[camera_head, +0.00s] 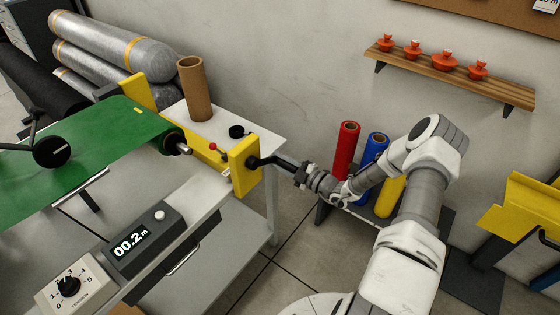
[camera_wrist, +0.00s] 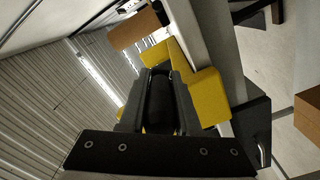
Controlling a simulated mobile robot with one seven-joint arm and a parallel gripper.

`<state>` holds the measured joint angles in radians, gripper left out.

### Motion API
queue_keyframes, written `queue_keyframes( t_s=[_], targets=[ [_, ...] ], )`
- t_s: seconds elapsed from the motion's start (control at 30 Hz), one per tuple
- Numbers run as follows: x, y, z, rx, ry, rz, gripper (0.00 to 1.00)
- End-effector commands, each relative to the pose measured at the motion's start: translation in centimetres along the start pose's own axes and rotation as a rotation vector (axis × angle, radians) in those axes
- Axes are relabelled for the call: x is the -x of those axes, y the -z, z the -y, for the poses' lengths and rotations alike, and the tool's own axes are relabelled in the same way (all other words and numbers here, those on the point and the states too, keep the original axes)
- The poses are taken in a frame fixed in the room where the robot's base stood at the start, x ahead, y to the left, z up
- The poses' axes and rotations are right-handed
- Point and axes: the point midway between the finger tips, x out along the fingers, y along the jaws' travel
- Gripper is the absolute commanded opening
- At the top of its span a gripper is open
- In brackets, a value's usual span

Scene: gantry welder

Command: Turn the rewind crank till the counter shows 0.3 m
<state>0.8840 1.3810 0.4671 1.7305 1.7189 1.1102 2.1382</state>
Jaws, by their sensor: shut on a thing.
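The rewind crank (camera_head: 272,161) is a dark arm and handle on the outer face of a yellow bracket (camera_head: 243,165) at the end of the bench. My gripper (camera_head: 302,174) is shut on the crank's handle, to the right of the bracket. In the wrist view the dark grip (camera_wrist: 161,105) lies between my two fingers, with the yellow bracket behind it. The counter (camera_head: 133,243) is a dark box on the bench front, and its display reads 00.2 m. Much of the handle is hidden by my fingers.
A green sheet (camera_head: 100,140) runs over a roller left of the bracket. A tension dial (camera_head: 69,286) sits beside the counter. A cardboard tube (camera_head: 194,90) stands behind. Red (camera_head: 345,148) and blue (camera_head: 373,157) rolls stand near my arm. A wall shelf (camera_head: 450,74) holds several orange knobbed items.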

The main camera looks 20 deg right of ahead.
Motion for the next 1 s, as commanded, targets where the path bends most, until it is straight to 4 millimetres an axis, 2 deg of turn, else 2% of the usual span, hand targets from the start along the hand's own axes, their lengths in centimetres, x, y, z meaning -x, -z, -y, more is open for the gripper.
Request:
queue_keyframes(
  t_s=[0.03, 0.07, 0.2, 0.5, 0.63, 0.77, 1.0],
  targets=[
    [0.1, 0.2, 0.4, -0.003, 0.007, -0.003, 0.00],
    [0.1, 0.2, 0.4, -0.003, 0.007, -0.003, 0.37],
    [0.0, 0.1, 0.3, -0.002, 0.005, -0.003, 0.61],
    [0.1, 0.1, 0.1, 0.000, 0.002, -0.002, 0.61],
    [1.1, 0.0, 0.1, 0.000, 0.003, -0.001, 0.61],
    [3.5, 0.0, 0.0, 0.000, 0.001, 0.001, 0.61],
    [9.4, 0.0, 0.0, -0.001, 0.002, 0.002, 0.61]
  ],
)
